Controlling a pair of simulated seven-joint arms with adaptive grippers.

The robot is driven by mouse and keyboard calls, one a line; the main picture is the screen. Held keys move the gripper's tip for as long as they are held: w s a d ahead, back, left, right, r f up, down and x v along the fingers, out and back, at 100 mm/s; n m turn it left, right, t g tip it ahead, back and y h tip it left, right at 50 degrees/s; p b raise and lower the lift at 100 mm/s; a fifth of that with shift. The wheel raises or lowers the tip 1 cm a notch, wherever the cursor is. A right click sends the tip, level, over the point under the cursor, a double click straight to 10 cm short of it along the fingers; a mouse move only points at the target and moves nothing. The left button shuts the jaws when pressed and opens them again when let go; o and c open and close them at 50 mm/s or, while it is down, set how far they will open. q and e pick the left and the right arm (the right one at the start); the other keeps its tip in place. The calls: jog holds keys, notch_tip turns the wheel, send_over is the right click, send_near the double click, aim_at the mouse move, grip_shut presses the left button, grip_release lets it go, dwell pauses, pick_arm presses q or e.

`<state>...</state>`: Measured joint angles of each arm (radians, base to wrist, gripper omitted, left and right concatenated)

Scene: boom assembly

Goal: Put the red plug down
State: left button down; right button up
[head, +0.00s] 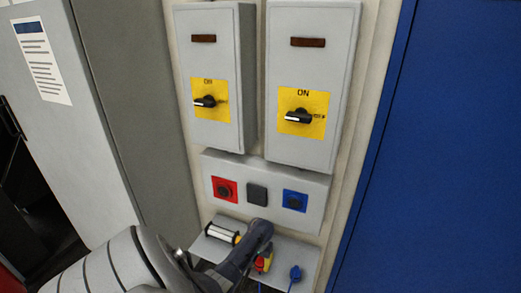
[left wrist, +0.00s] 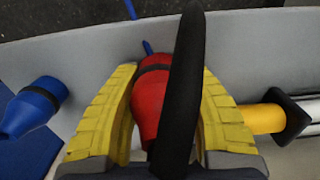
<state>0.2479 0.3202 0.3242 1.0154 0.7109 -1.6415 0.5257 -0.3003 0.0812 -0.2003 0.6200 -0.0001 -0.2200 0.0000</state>
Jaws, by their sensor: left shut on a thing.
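The red plug (left wrist: 149,108) is between the yellow fingers of my left gripper (left wrist: 168,82), which is shut on it. A black curved bar crosses in front of the plug and hides part of it. In the head view, my left gripper (head: 263,261) is over the small grey shelf (head: 284,246) below the sockets, and only a bit of the red plug (head: 259,265) shows. The grey shelf (left wrist: 95,55) is behind the plug in the wrist view; I cannot tell whether they touch. My right gripper is not in view.
A blue plug (head: 295,273) lies on the shelf's right side. A silver-and-yellow cylinder (head: 221,232) with black ends lies at its left. Above are a red socket (head: 224,189), a blue socket (head: 294,200) and two switch boxes (head: 312,75). A blue panel (head: 450,140) stands right.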

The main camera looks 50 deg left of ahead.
pick_arm(q)
jog(key=shift+f, duration=0.15)
jog(key=c, duration=0.9)
grip_release()
jog(key=shift+o, duration=0.2)
jog(key=shift+r, duration=0.7)
notch_tip(320, 180, up, 9)
jog(key=shift+w+f, duration=0.1)
jog(key=shift+f, duration=0.05)
jog(key=shift+r, duration=0.95)
